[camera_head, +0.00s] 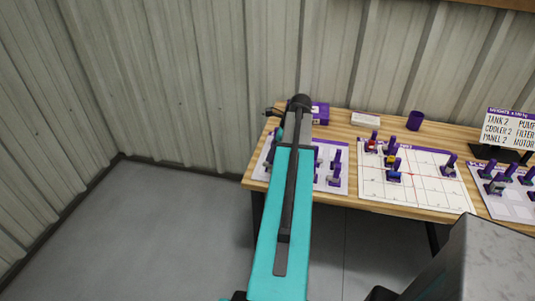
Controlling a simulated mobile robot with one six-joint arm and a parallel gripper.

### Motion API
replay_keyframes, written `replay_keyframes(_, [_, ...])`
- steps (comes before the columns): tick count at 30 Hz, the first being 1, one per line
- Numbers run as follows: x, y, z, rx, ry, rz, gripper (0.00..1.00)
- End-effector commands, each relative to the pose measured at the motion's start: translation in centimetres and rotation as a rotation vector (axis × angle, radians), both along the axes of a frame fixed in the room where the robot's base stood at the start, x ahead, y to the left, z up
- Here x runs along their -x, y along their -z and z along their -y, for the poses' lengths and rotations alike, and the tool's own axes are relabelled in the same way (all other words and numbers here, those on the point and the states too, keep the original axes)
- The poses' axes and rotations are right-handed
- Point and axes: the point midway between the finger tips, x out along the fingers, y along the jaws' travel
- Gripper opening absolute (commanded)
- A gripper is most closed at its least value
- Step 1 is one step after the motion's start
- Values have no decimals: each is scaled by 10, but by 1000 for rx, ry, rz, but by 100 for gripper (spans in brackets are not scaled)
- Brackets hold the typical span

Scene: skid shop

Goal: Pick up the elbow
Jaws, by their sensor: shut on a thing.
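My teal and black arm (281,210) reaches up the picture over the left part of the table. Its dark far joint (300,101) is above the table's back left corner. My gripper's jaws cannot be made out; the arm hides that area. A small dark part (271,112) shows just left of the joint, too small to identify. I cannot pick out the elbow among the small purple-handled pieces. Some stand on the left white sheet (328,186), partly behind my arm. Others, with red, yellow and blue bases, stand on the gridded middle sheet (425,192).
The wooden table (348,137) stands against a corrugated wall. A purple box (320,112), a white block (365,119) and a purple cup (414,120) are along its back. A weights sign (509,128) and another sheet with pieces (509,204) are at the right. Floor at left is clear.

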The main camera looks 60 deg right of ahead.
Motion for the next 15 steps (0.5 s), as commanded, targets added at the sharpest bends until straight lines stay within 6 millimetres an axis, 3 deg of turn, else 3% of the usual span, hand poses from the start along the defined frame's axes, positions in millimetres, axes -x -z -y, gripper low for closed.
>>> replay_keyframes(15, [92,-7,-37,1,3,0,0])
